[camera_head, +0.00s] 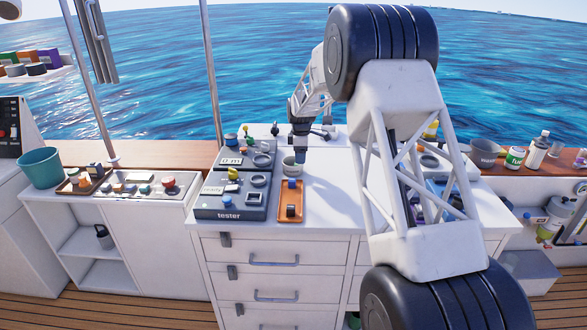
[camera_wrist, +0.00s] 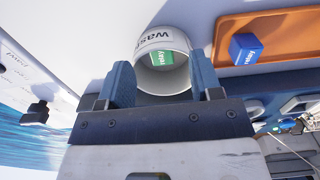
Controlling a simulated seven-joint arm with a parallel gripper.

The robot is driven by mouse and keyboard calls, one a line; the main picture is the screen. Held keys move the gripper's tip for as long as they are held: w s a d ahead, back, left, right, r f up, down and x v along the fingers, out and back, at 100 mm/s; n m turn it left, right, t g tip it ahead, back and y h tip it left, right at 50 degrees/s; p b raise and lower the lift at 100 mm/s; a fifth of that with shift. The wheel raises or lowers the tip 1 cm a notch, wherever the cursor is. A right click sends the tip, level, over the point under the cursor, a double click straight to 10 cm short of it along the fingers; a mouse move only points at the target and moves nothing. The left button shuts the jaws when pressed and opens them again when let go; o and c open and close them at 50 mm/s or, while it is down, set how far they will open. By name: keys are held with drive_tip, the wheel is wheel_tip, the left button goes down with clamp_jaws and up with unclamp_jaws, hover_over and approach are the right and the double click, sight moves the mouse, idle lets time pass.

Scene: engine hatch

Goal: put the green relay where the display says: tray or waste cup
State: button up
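The green relay (camera_wrist: 163,58) lies inside the white waste cup (camera_wrist: 177,38), seen through its mouth in the wrist view. In the head view the cup (camera_head: 290,168) stands behind the orange tray (camera_head: 280,214), and the relay is not visible there. My gripper (camera_wrist: 160,66) is open and empty at the cup's mouth, its two blue fingers apart on either side. The tester (camera_head: 231,207) has a small display (camera_head: 213,190) I cannot read.
A second instrument box (camera_head: 232,160) stands behind the tester. A brown tray and a panel with buttons (camera_head: 140,185) are at left, beside a teal bucket (camera_head: 40,168). My arm hides much of the counter's right side. A grey bowl (camera_head: 484,152) and bottles stand farther right.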

drive_tip(key=shift+r, duration=0.1)
wheel_tip(320, 180, up, 8)
drive_tip(key=shift+f, duration=0.2)
idle(0.7)
drive_tip(key=shift+s+r, duration=0.1)
idle(0.4)
drive_tip(key=s+d+r+m, duration=0.3)
drive_tip(key=s+d+r, duration=0.15)
drive_tip(key=s, duration=0.65)
drive_tip(key=s+d+r+m+t, duration=0.1)
drive_tip(key=s+d+r+m, duration=0.4)
drive_tip(key=s, duration=0.6)
drive_tip(key=s+d+r+m, duration=0.1)
drive_tip(key=s+d+r, duration=0.3)
drive_tip(key=s+r, duration=0.5)
drive_tip(key=s+d+f+m, duration=0.1)
drive_tip(key=s+f+m, duration=0.2)
drive_tip(key=s, duration=0.9)
drive_tip(key=s+d+f+m+t, duration=0.1)
drive_tip(key=s+d+f+m, duration=0.1)
drive_tip(key=s, duration=1)
drive_tip(key=s+d+f+m, duration=0.2)
drive_tip(key=s+f+m, duration=0.1)
drive_tip(key=s, duration=0.9)
drive_tip(key=shift+s+d+f+m+t, duration=0.15)
drive_tip(key=shift+d+f+m+t, duration=0.2)
drive_tip(key=shift+m, duration=0.25)
